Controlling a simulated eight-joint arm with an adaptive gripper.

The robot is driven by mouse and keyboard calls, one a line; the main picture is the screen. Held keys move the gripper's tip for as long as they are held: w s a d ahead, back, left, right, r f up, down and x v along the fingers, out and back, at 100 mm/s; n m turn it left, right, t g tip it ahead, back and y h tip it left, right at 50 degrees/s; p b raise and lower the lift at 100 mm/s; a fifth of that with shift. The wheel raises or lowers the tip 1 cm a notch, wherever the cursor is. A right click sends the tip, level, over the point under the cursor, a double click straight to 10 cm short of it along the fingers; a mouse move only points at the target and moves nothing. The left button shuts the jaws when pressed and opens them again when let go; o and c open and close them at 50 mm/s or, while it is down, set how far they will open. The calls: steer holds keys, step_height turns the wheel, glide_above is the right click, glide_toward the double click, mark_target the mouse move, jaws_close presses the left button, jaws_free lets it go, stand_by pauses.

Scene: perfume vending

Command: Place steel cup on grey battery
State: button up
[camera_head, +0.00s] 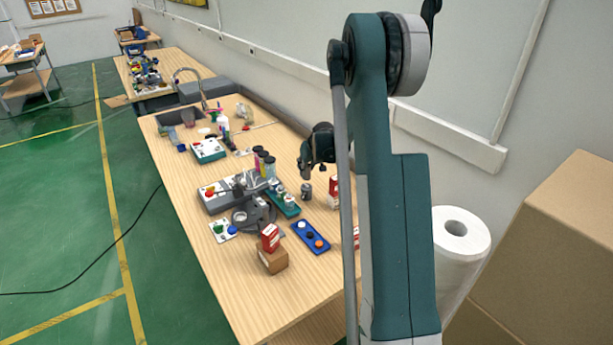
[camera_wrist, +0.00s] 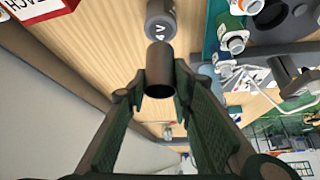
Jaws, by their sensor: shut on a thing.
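My gripper (camera_wrist: 160,88) is shut on the dark steel cup (camera_wrist: 158,62), which sits between its two fingertips in the wrist view. The grey battery (camera_wrist: 160,20), with a white letter V on its side, stands just beyond the cup at the top of that view. In the head view the battery (camera_head: 306,191) stands upright on the wooden table, and my gripper (camera_head: 307,164) is over it with the cup held above it. The cup and the battery look apart, but the exact gap is hard to tell.
A red and white box (camera_head: 333,188) stands close right of the battery. A green tray (camera_head: 286,207) with small bottles is to its left, and a blue tray (camera_head: 301,236) is nearer. A grey machine (camera_head: 215,198) is farther left. Bare table lies toward the front.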

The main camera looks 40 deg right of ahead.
mark_target(306, 174)
steer(key=shift+f, duration=0.2)
steer(key=shift+f, duration=1.8)
steer(key=shift+f, duration=0.2)
steer(key=o, duration=0.9)
steer(key=shift+r, duration=0.15)
steer(key=shift+r, duration=0.1)
steer(key=shift+v, duration=5.95)
steer(key=shift+a, duration=0.1)
